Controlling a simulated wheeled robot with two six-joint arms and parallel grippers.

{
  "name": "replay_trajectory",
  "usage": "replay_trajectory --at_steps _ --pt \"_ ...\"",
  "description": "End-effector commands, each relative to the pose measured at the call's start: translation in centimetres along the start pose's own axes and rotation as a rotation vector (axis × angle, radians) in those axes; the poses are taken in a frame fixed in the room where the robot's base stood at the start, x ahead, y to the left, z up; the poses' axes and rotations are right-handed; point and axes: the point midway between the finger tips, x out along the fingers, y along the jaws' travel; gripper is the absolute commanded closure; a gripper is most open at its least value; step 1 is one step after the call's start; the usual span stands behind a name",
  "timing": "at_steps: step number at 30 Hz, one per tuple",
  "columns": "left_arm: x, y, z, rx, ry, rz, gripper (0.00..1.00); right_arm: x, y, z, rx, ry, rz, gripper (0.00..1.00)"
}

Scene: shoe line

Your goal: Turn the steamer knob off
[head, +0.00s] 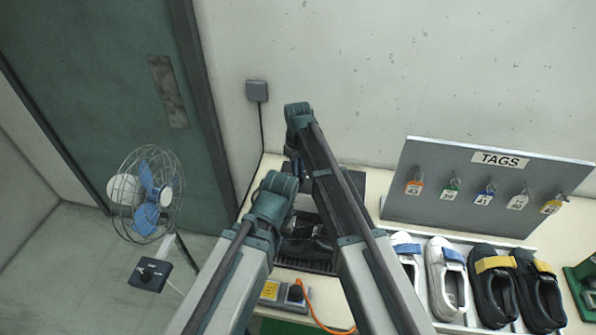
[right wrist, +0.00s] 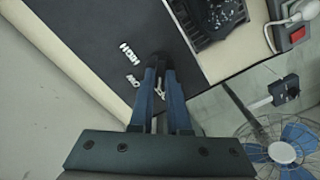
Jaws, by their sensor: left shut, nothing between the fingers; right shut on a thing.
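The steamer's dark panel (right wrist: 85,40) fills the upper left of the right wrist view, with white HIGH and LOW lettering. In the head view, the dark panel (head: 377,185) shows partly behind my right arm, and the knob is hidden there.
A blue-bladed fan (head: 148,195) with a control box (head: 150,273) stands left of the bench. A TAGS board (head: 470,190) and several shoes (head: 447,280) are on the right. An orange cable (head: 318,318) lies at the front. The wrist view shows a red switch (right wrist: 298,35).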

Motion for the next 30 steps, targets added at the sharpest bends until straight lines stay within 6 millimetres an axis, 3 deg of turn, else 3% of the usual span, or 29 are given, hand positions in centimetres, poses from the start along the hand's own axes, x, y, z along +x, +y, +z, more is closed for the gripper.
replay_trajectory --at_steps 12,29,30 --pt "0.01 0.00 0.00 0.000 0.000 0.000 1.00 0.01 -0.10 0.02 -0.167 0.000 0.000 1.00" --pt "0.01 0.00 0.00 0.000 0.000 0.000 1.00 0.01 -0.10 0.03 -0.189 -0.001 0.000 1.00" --pt "0.01 0.00 0.00 0.000 0.000 0.000 1.00 0.01 -0.10 0.03 -0.189 -0.001 -0.001 0.78"
